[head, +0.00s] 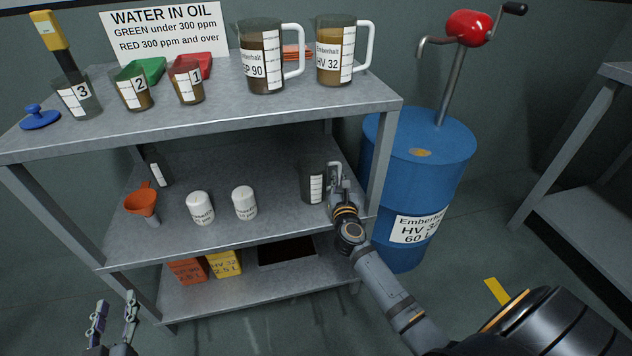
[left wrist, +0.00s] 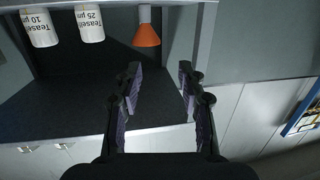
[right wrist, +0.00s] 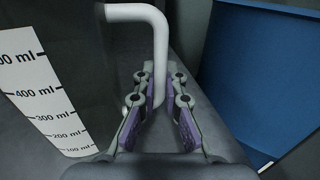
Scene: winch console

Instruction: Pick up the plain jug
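The plain jug (head: 313,184) is a dark, see-through jug with a white graduated scale and no name label. It stands upright on the middle shelf at its right end. In the right wrist view its scale (right wrist: 40,88) is at the left, and its pale handle (right wrist: 158,45) comes down between the fingers. My right gripper (right wrist: 160,85) has its fingers closely around the handle and appears shut on it. It also shows beside the jug in the head view (head: 338,182). My left gripper (head: 115,315) is open and empty in front of the shelves, also seen in its wrist view (left wrist: 160,85).
Two labelled jugs, EP 90 (head: 262,58) and HV 32 (head: 330,50), stand on the top shelf with several beakers. White filters (head: 200,208) and an orange funnel (head: 143,202) stand on the middle shelf. A blue drum (head: 430,160) stands right of the rack.

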